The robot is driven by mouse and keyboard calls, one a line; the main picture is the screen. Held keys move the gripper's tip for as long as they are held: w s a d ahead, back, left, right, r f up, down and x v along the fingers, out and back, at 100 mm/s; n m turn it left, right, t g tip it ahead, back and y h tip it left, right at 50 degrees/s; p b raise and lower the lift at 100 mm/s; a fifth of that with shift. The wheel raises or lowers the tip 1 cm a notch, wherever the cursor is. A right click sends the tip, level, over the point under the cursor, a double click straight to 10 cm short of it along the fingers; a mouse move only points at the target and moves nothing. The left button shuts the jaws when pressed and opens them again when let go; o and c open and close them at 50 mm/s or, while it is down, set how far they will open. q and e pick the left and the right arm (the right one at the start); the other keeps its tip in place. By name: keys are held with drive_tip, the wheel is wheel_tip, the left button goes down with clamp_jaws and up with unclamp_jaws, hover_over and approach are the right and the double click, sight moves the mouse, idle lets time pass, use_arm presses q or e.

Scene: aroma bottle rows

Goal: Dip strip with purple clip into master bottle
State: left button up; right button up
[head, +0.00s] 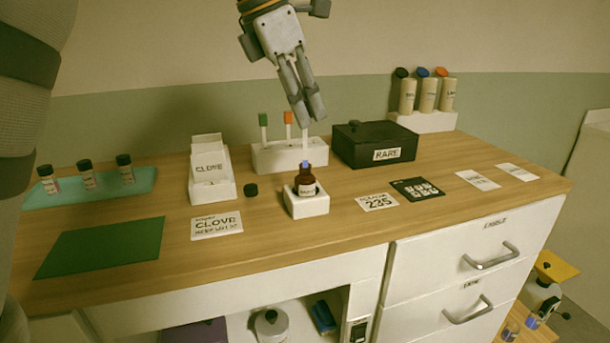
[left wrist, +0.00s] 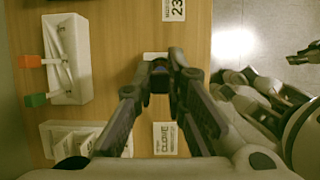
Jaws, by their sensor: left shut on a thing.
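My left gripper (head: 317,117) is shut above the table and points down. A thin pale strip (head: 305,138) extends down from its fingertips. A small purple-blue piece (head: 304,163) shows at the strip's lower end, at the mouth of the brown master bottle (head: 306,179); I cannot tell whether any part is inside the neck. The bottle stands upright in a white block (head: 307,205).
A white rack (head: 285,155) behind holds strips with green and orange clips. A black cap (head: 251,190) lies beside the white block. A green mat (head: 102,247) lies front left.

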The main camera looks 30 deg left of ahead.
use_arm(q)
drive_tip(key=shift+r, duration=2.55)
